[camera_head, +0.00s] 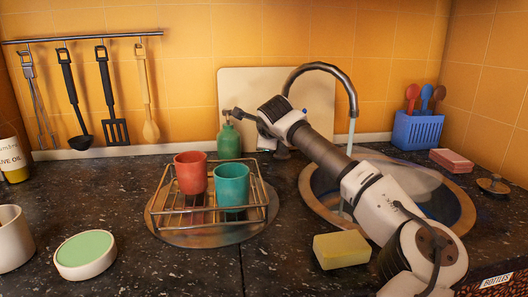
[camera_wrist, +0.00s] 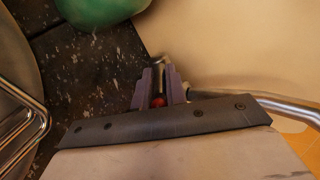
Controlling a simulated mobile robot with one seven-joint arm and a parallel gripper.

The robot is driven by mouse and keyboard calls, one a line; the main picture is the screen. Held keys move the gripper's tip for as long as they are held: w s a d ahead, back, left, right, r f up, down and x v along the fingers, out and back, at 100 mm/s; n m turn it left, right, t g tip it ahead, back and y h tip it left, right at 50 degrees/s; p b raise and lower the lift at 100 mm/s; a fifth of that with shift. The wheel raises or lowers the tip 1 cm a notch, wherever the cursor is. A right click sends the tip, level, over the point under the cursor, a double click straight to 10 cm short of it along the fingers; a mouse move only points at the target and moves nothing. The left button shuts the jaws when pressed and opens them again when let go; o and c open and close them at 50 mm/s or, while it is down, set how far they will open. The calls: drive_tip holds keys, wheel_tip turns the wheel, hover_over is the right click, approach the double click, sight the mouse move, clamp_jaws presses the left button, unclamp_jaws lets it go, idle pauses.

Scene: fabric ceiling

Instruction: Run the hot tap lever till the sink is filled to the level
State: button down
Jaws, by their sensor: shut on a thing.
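A curved metal tap (camera_head: 322,68) stands behind the round sink (camera_head: 462,213), with a stream of water (camera_head: 351,133) falling from its spout. The tap also shows in the wrist view (camera_wrist: 283,108). My gripper (camera_wrist: 160,85) is shut on the hot tap lever, whose red part (camera_wrist: 158,101) shows between the fingers. In the head view my gripper (camera_head: 263,128) is left of the tap's base, and the lever is hidden there. My arm crosses over the sink. Water seems to lie in the basin, but my arm hides much of it and its level is unclear.
A green soap bottle (camera_head: 229,142) stands close left of my gripper. A wire rack (camera_head: 185,211) holds a red and a teal cup. A pale board (camera_head: 233,88) leans behind the tap. A yellow sponge (camera_head: 341,249) lies by the sink's front left rim.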

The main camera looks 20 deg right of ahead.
drive_tip(key=shift+s+f+t+b, duration=0.15)
drive_tip(key=shift+t+b, duration=0.45)
drive_tip(key=shift+b, duration=0.8)
drive_tip(key=c, duration=1.5)
unclamp_jaws()
drive_tip(key=shift+o, duration=0.2)
drive_tip(key=b+v, duration=0.1)
drive_tip(key=v, duration=1.2)
drive_tip(key=shift+s+a, duration=0.3)
drive_tip(key=shift+c, duration=0.3)
